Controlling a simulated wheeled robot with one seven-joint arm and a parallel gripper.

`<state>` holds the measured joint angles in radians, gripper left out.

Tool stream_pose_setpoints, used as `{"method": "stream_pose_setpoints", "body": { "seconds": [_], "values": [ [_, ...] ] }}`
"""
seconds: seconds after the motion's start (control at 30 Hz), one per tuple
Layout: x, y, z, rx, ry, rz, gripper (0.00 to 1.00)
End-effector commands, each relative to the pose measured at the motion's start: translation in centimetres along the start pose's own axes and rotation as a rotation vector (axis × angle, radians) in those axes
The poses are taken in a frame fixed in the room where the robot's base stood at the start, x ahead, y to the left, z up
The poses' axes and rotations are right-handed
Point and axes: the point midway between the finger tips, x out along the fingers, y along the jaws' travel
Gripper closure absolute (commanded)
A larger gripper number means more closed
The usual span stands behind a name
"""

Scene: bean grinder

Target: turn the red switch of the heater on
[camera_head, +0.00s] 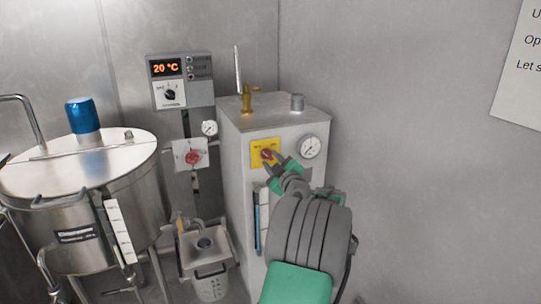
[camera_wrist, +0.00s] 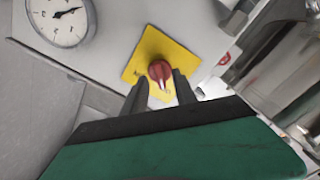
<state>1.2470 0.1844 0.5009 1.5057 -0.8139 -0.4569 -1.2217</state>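The heater (camera_head: 236,190) is a tall grey metal box in the corner, with a yellow plate (camera_head: 258,146) on its front face. The red switch (camera_head: 267,154) is a rotary knob on that plate; in the wrist view the red switch (camera_wrist: 160,71) shows a pale line across its face. My gripper (camera_head: 274,166) is in front of the plate. In the wrist view my gripper's two dark fingers (camera_wrist: 159,84) stand apart, one on each side of the knob's lower part. I cannot tell whether they touch it.
A round gauge (camera_head: 310,146) sits right of the switch. A brass valve (camera_head: 247,98) is on the heater's top. A control box (camera_head: 179,82) reading 20 °C hangs on the wall. A steel tank (camera_head: 80,165) stands at left. The right wall is bare except for a sign (camera_head: 521,70).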

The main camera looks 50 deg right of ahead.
Motion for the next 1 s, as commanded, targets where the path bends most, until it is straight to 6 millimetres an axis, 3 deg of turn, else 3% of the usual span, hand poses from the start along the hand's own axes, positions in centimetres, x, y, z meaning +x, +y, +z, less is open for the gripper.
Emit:
{"method": "stream_pose_setpoints", "body": {
  "seconds": [0.13,0.37,0.8,1.0],
  "values": [
    [1.51,0.01,-0.08,0.000,0.000,-0.001,0.66],
    [1.68,-0.02,-0.05,0.000,0.000,0.000,0.66],
    [1.65,-0.02,-0.04,0.000,-0.001,0.000,1.00],
    [1.65,-0.03,-0.04,0.000,-0.001,0.000,1.00]
  ]
}}
